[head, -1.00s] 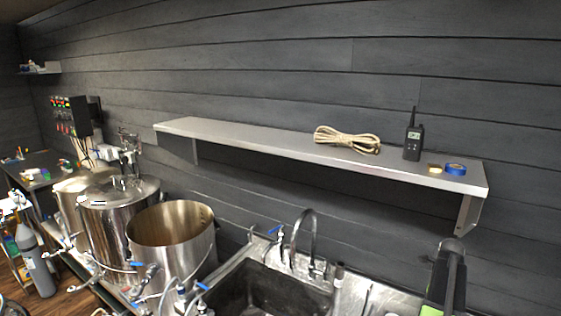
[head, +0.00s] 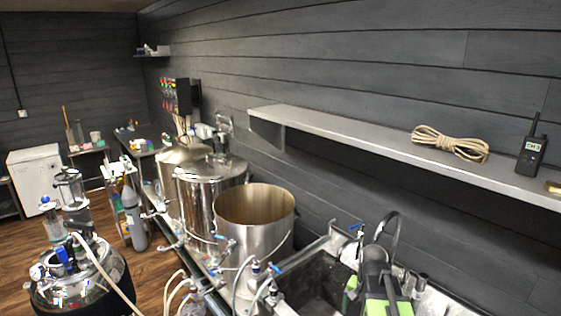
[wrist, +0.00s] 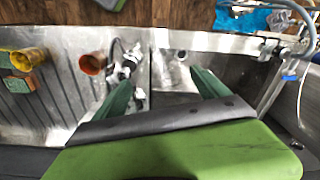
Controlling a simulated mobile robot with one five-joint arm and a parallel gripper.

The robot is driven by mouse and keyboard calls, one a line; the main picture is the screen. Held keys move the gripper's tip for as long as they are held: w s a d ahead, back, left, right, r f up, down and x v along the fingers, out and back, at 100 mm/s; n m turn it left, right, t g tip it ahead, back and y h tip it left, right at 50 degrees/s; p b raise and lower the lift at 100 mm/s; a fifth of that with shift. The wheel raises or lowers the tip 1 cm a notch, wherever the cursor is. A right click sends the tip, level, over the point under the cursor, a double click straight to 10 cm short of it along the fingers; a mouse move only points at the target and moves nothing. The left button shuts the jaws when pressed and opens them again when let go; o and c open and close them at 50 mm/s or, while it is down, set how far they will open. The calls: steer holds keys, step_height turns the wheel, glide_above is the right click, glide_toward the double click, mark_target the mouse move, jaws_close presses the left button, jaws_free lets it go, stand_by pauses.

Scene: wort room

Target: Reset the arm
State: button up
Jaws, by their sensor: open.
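My arm (head: 378,280), black and bright green, stands at the bottom of the head view, in front of the sink. In the wrist view my gripper (wrist: 162,74) has its two green fingers spread wide, with nothing held between them. The fingers are over the metal sink and its drainboard. In the head view the fingers cannot be made out.
A steel shelf (head: 340,135) on the wall holds a rope coil (head: 450,143) and a radio (head: 531,152). An open steel pot (head: 252,210) stands left of the sink (head: 315,285). A yellow cup (wrist: 28,58) and an orange cup (wrist: 92,63) are on the drainboard.

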steer(key=s+a+n, duration=0.2)
steer(key=a+n, duration=0.6)
steer(key=a, duration=0.5)
step_height(320, 180, down, 14)
steer(key=s+b, duration=0.2)
steer(key=b, duration=1.2)
steer(key=shift+s+a+f+g, duration=0.15)
steer(key=shift+a+g, duration=0.05)
steer(key=shift+g, duration=0.1)
